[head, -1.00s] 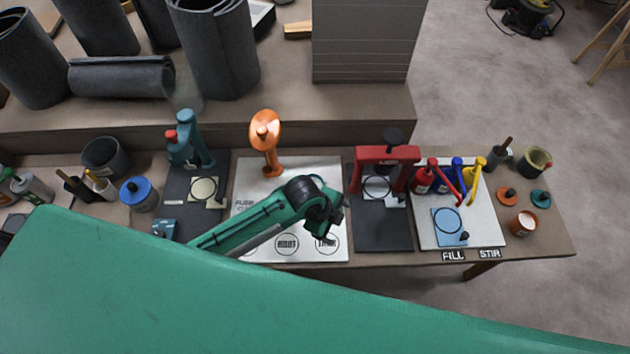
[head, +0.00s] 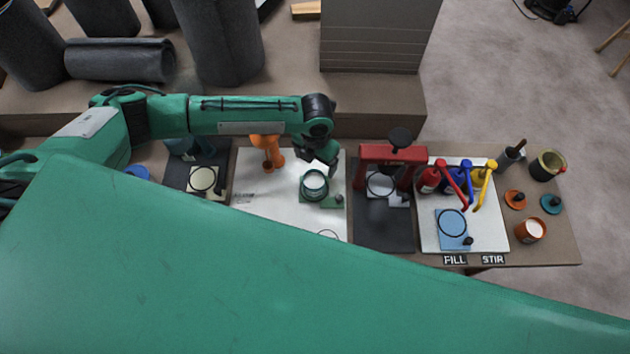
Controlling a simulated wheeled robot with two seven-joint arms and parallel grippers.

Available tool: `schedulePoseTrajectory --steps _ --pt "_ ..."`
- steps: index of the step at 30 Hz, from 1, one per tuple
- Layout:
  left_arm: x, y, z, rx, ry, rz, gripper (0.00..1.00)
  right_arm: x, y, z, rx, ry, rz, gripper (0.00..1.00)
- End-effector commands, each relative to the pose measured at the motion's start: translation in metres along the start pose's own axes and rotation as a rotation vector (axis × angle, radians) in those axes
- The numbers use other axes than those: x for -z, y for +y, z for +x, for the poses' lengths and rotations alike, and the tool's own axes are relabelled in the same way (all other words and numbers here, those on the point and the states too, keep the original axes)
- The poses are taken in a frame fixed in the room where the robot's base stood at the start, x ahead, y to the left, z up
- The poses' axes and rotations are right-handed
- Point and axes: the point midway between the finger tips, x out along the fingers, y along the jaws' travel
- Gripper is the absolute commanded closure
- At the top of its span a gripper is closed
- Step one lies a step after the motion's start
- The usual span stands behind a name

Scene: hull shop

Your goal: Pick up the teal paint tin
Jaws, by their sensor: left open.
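The teal paint tin (head: 314,186) is open at the top with pale paint inside. It stands upright on a small green pad on the white board (head: 270,205) in the middle of the bench. My left gripper (head: 322,160) is open and empty, just behind and above the tin, pointing down toward it. I cannot tell whether a finger touches the rim. A teal lid (head: 551,204) with a dark knob lies at the bench's right end. My right gripper is not in view.
A red press (head: 392,155) stands right of the tin, and an orange stand (head: 268,155) to its left. Red, blue and yellow (head: 484,172) dispensers and an orange tin (head: 531,230) are farther right. A large green surface in front hides the bench's front left.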

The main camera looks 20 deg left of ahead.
Motion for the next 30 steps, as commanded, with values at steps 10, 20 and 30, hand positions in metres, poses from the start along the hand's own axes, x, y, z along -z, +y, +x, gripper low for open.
schedulePoseTrajectory --steps 10,20,30 --pt "0.000 -0.001 0.063 0.002 0.001 -0.004 0.14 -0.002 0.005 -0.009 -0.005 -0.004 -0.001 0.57" --pt "0.001 0.000 0.087 0.001 0.001 -0.004 0.14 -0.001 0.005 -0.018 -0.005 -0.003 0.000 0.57" --pt "0.001 0.001 0.124 0.002 -0.001 -0.004 0.14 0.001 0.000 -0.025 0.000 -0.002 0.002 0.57"
